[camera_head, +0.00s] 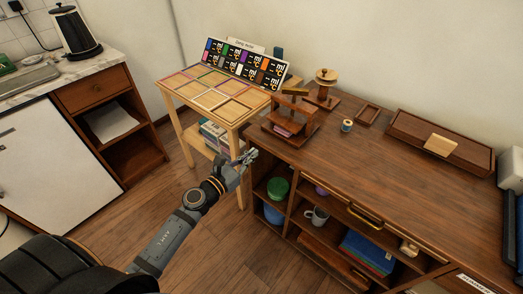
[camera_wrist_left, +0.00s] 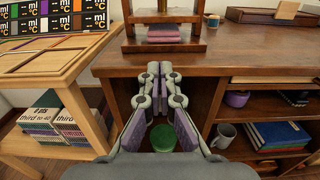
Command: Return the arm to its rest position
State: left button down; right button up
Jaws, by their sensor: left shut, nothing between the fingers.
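My left arm comes in from the lower left in the head view. Its gripper (camera_head: 247,157) is shut and empty, in the air in front of the left end of the wooden desk (camera_head: 400,165). In the left wrist view the gripper (camera_wrist_left: 161,72) points at the desk's open left compartment, its fingertips close together with nothing between them. A green round container (camera_wrist_left: 164,137) shows beyond and below the fingers. My right gripper is in neither view.
A small light wood table (camera_head: 205,103) with square trays and a card display (camera_head: 246,62) stands left of the gripper. A wooden press (camera_head: 290,118) stands on the desk's near left corner. Cups and books fill the shelves below. The floor at left is clear.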

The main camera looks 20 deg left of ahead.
pick_arm(q)
jog(key=shift+s+a+r, duration=0.1)
jog(key=shift+s+r, duration=0.05)
jog(key=shift+s, duration=0.7)
